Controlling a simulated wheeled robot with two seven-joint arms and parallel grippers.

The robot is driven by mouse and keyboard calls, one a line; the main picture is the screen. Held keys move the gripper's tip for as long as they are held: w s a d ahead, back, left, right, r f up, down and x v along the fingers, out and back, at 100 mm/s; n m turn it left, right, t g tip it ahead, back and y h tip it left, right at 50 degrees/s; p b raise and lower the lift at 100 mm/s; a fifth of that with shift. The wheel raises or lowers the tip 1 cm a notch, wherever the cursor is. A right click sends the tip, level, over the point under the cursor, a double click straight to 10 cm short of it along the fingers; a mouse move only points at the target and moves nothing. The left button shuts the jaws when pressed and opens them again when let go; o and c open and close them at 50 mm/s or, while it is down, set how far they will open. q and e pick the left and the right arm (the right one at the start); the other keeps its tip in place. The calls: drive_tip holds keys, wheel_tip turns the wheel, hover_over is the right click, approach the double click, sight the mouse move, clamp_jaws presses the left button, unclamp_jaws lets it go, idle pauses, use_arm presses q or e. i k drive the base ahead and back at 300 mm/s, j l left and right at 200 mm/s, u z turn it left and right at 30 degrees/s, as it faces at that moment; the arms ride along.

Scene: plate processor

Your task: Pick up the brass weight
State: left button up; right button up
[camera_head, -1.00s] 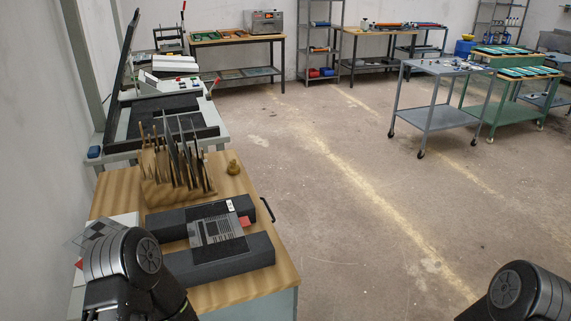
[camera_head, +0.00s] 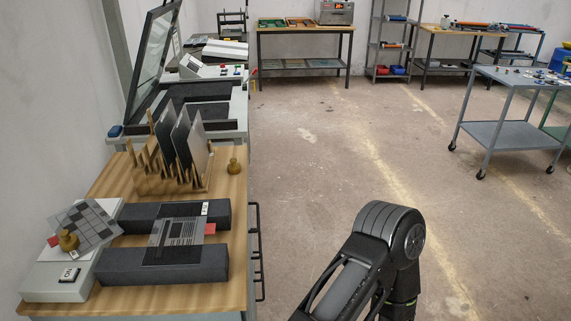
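Two small brass knobbed weights show. One brass weight (camera_head: 234,166) stands upright on the wooden bench top (camera_head: 110,185), right of the plate rack. Another brass weight (camera_head: 68,240) rests at the lower corner of a tilted checkered sheet (camera_head: 88,222), on or against a pale grey device (camera_head: 45,283) at the bench's left side. Both weights are apart from any gripper. A black arm of mine rises at lower right, over the floor; its gripper is beyond the bottom edge. My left arm and gripper are not in view.
A wooden rack (camera_head: 160,185) holds upright plates close left of the far weight. Two dark blocks (camera_head: 165,264) carry a printed plate (camera_head: 175,240). A black handle (camera_head: 257,250) sticks out on the bench's right. A framed screen machine (camera_head: 155,65) stands behind.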

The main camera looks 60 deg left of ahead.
sight(234, 168)
drive_tip(key=i+l+u, duration=0.2)
drive_tip(key=i, duration=0.25)
drive_tip(key=i+u, duration=0.25)
drive_tip(key=i, duration=0.25)
drive_tip(key=i+j+u, duration=0.2)
drive_tip(key=i+u, duration=0.15)
drive_tip(key=u, duration=0.15)
drive_tip(key=i+j+u, duration=0.1)
drive_tip(key=i+u, duration=0.6)
drive_tip(key=u, duration=0.25)
drive_tip(key=i+l+u, duration=0.25)
drive_tip(key=u, duration=0.25)
drive_tip(key=i+u, duration=0.3)
drive_tip(key=i, duration=0.2)
